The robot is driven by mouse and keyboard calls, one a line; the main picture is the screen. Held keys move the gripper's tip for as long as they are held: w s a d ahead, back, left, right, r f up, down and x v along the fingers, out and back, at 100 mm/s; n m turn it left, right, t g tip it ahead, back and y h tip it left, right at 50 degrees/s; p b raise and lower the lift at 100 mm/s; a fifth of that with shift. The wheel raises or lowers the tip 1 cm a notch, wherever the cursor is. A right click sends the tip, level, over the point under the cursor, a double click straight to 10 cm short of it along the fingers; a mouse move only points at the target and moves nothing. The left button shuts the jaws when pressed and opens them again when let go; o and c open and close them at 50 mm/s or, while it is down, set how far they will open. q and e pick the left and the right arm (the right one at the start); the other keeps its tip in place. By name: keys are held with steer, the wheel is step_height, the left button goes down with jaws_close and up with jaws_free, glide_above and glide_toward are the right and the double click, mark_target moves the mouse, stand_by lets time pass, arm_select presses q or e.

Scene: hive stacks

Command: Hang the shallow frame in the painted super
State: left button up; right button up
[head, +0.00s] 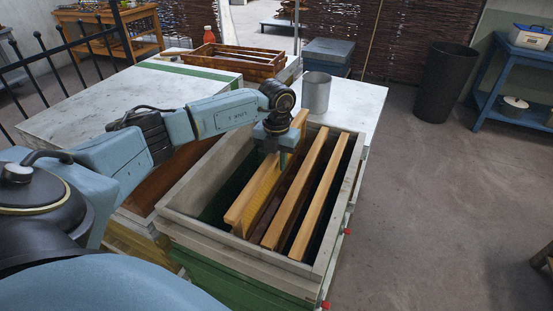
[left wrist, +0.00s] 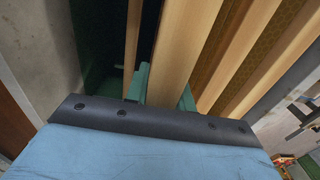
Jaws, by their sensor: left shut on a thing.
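My left gripper (head: 272,150) is shut on the top bar of a wooden frame (head: 237,208) with yellow comb. In the left wrist view the green fingers (left wrist: 165,88) stand on either side of that bar (left wrist: 185,45). The held frame is over the open hive box (head: 200,170), partly down inside it. Its top bar appears higher than the two frames to its right (head: 300,200) (head: 322,195). The box has bare grey wood at its top and green (head: 225,275) below. The frame's lower part is hidden. My right gripper is out of view.
A second box (head: 165,180) with a brown inside stands close on the left. Dark free space shows in the hive box left of the held frame. A grey metal can (head: 316,92) stands on a pale top behind. A wooden tray (head: 236,62) is farther back.

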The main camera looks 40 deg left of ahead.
arm_select(q)
steer(key=shift+f+b, duration=0.65)
steer(key=shift+f, duration=0.4)
steer(key=shift+a+f, duration=0.35)
steer(key=shift+f, duration=0.2)
steer(key=shift+b, duration=0.3)
steer(key=shift+f, duration=0.1)
steer(key=shift+d, duration=0.1)
steer(key=shift+d, duration=0.25)
steer(key=shift+d+r, duration=0.2)
steer(key=shift+d, duration=0.05)
